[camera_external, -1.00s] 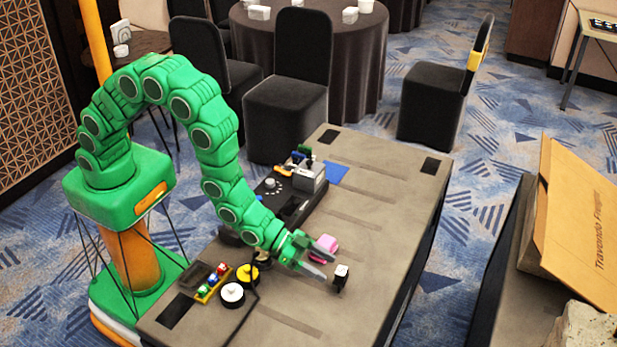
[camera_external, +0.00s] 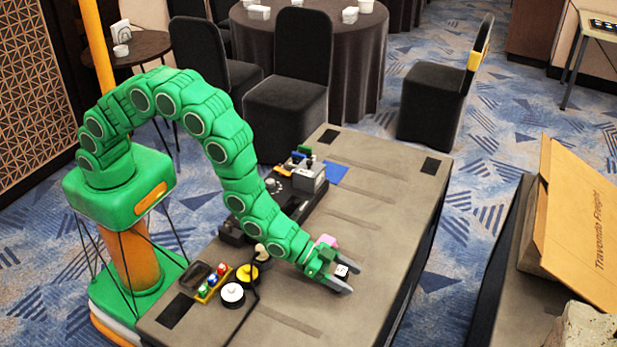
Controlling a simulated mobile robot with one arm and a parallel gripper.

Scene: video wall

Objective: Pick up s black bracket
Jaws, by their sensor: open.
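A small black bracket with a white top (camera_external: 341,271) stands on the grey-brown table (camera_external: 385,225), right of the table's middle front. My gripper (camera_external: 347,279) is open, low over the table, with its two fingers reaching to either side of the bracket. The bracket's lower part is mostly hidden by the fingers. I cannot tell whether either finger touches it. A pink object (camera_external: 327,241) lies just behind my gripper and is partly hidden by it.
A grey device (camera_external: 309,176) and blue sheet (camera_external: 334,174) lie farther back. The table's right side is clear.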

